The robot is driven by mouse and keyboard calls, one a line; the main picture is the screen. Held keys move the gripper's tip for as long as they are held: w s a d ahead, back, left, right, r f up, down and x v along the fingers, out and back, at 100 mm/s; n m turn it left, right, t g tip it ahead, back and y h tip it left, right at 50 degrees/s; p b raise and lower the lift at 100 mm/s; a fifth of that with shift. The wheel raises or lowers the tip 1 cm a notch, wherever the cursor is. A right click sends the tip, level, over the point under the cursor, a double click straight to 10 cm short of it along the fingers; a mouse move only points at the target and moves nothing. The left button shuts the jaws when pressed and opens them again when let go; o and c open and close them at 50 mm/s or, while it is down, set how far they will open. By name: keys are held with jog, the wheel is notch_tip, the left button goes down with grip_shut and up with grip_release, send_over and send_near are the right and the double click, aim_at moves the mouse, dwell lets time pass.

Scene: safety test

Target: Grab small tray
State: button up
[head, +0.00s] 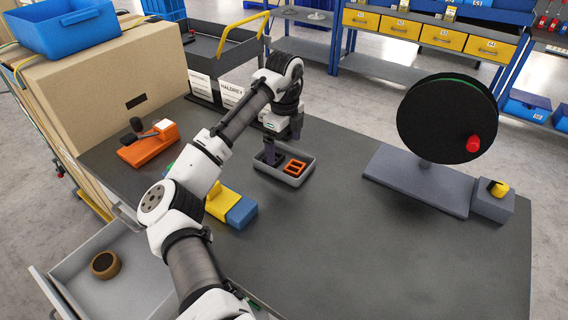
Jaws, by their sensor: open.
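The small tray (268,167) is a shallow grey tray on the dark table, near the middle of the head view. An orange part (295,168) with openings lies in its right side. My gripper (272,158) points down at the tray's left part, with its dark fingers over or inside the tray. It is open, and no object shows held in it. I cannot tell whether a finger touches the tray wall. My arm comes from the lower left and hides part of the table.
A yellow and blue block (238,211) lies close beside my arm. An orange device (150,143) stands at the left. A large black disc (447,118) on a grey base is at the right. An open drawer (75,270) holds a brown ring. The front right table is clear.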

aim_at(284, 166)
jog(key=shift+f+p, duration=0.9)
jog(key=shift+f, duration=1.85)
jog(key=c, duration=0.7)
jog(key=shift+r, duration=0.1)
